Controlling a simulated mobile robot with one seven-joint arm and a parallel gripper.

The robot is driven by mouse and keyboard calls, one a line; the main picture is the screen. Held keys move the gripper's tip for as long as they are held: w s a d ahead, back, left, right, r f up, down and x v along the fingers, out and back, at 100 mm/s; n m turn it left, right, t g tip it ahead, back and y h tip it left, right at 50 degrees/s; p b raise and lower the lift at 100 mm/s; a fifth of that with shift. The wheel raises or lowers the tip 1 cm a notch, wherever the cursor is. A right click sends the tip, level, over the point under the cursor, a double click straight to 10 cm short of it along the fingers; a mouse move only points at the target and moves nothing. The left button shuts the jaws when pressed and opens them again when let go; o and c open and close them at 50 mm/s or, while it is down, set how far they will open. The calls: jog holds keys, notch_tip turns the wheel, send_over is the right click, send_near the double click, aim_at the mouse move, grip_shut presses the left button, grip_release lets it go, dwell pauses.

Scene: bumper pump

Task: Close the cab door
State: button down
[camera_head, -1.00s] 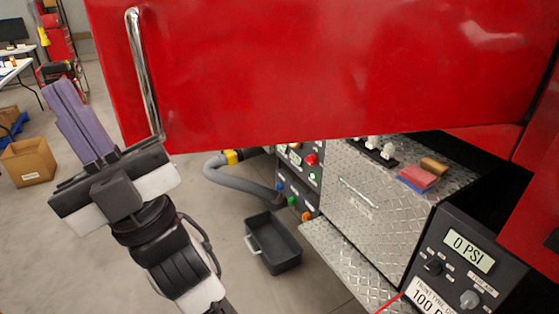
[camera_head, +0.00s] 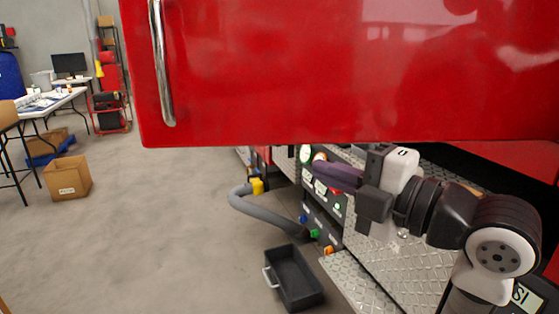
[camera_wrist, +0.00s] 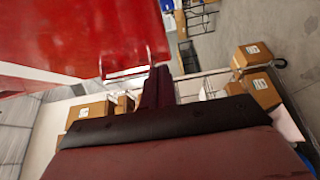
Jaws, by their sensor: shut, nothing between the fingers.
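The red cab door (camera_head: 330,70) fills the top of the head view and stands open, swung out over the floor. Its chrome vertical handle (camera_head: 161,65) is near its left edge. My gripper (camera_head: 318,170) is shut and empty. It points left just below the door's lower edge, well right of the handle in the picture; its depth relative to the door is unclear. In the wrist view, a red panel (camera_wrist: 75,40) is at upper left with a chrome bar (camera_wrist: 125,68) near the shut fingers (camera_wrist: 160,75). I see no clear contact.
A diamond-plate step (camera_head: 360,285) and pump panel with coloured knobs (camera_head: 320,215) are below the door. A grey hose (camera_head: 255,205) and black tray (camera_head: 293,278) are in front. A cardboard box (camera_head: 68,178) and tables (camera_head: 50,105) stand left. Floor between is clear.

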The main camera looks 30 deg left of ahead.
jog(key=p, duration=0.3)
send_near(261, 142)
jog(key=s+a, duration=0.2)
jog(key=a, duration=0.1)
jog(key=w+a, duration=0.2)
jog(key=shift+w+a+p, duration=0.15)
jog(key=shift+w+p, duration=0.1)
jog(key=shift+p, duration=0.05)
jog(key=shift+w+a, duration=0.25)
jog(key=shift+w, duration=0.15)
jog(key=shift+w, duration=0.1)
